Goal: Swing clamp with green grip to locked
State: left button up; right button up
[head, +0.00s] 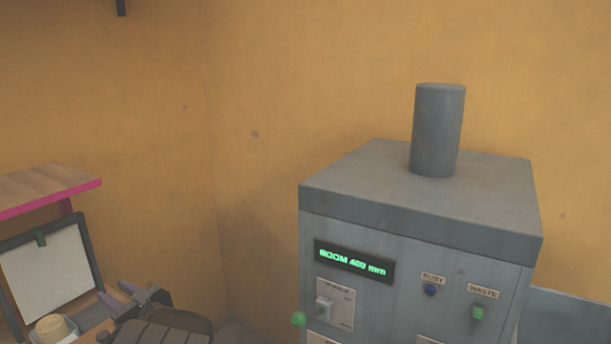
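A green knob (298,319) shows at the lower left edge of the grey press (420,228). It could be the clamp's green grip, but the clamp itself cannot be made out and the frame cuts off the lower part of the press. My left gripper (115,291) is low at the left, well to the left of the press and apart from it. Its two purple-grey fingers stand apart with nothing visible between them. My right gripper is not in view.
The press has a lit display (352,262), a switch plate (343,302), a blue button (430,290), a green part under WASTE (478,312) and a grey cylinder (438,130) on top. A pink-edged shelf (45,188), a framed white panel (48,272) and a round tan object (54,327) are at left.

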pick_arm(q)
jog(key=s+d+f+n+g+h, duration=0.25)
jog(key=d+f+h, duration=0.2)
jog(key=f, duration=0.55)
jog(key=s+d+f+n+g+h, duration=0.1)
jog(key=s+d+f+n+h, duration=0.3)
jog(key=f, duration=0.5)
jog(key=s+d+f+n+g+h, duration=0.1)
jog(key=s+d+f+g+h, duration=0.1)
jog(key=d+f, duration=0.6)
jog(key=s+d+f+n+g+h+b, duration=0.2)
jog(key=s+d+f+n+h, duration=0.7)
jog(key=s+d+f+n, duration=0.8)
jog(key=s+d+f, duration=0.2)
jog(key=s+d, duration=0.1)
jog(key=s, duration=0.2)
jog(key=shift+s+f+n, duration=0.15)
jog(key=shift+s+n, duration=0.15)
jog(key=shift+n, duration=0.05)
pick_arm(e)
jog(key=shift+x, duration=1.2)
pick_arm(q)
jog(key=shift+a+g, duration=0.1)
jog(key=shift+g, duration=0.15)
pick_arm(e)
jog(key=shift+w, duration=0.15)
